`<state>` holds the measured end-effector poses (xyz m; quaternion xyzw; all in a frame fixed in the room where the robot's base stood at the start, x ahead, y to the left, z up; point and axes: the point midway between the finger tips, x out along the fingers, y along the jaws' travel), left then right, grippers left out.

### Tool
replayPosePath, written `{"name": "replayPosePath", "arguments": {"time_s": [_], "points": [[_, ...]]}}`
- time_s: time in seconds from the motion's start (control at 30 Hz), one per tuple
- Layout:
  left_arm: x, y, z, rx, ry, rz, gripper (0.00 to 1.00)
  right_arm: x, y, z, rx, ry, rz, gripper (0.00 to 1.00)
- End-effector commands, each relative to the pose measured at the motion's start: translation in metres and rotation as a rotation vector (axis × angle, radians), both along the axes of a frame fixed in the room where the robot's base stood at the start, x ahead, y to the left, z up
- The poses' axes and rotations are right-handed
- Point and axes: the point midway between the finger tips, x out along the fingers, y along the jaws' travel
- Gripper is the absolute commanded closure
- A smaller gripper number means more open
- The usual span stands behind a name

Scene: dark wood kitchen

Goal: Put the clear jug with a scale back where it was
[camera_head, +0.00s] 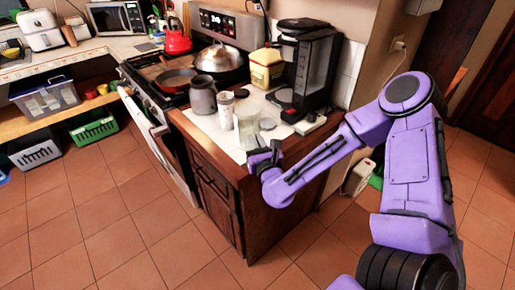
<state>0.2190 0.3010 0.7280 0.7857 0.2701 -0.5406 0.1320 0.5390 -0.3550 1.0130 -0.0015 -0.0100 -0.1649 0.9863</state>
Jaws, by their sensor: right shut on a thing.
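The clear jug (247,120) is upright at the front corner of the white counter top, right of a white canister and a grey pitcher. It looks see-through and pale; its scale is too small to read. My right gripper (262,152) is at the counter's front edge, shut on the jug's lower near side. The gripper hides part of the jug's base, so I cannot tell whether it touches the counter. My left gripper is out of view.
A grey pitcher (203,95) and a white canister (226,108) stand close left of the jug. A black coffee maker (308,70) and a yellow container (266,70) stand behind. The stove (160,75) is at left. The tiled floor in front is clear.

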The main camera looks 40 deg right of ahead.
Motion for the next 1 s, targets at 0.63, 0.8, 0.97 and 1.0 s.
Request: {"name": "replayPosePath", "arguments": {"time_s": [0.63,0.8,0.97,1.0], "points": [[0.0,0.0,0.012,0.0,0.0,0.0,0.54,0.009,-0.011,-0.048,0.001,-0.003,0.002,1.0],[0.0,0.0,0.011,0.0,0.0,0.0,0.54,0.008,-0.012,-0.049,0.001,-0.001,0.001,0.59],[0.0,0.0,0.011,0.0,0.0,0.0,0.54,0.008,-0.012,-0.049,0.001,-0.001,0.001,0.57],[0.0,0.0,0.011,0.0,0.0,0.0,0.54,0.008,-0.012,-0.048,0.001,-0.001,0.001,0.57]]}}
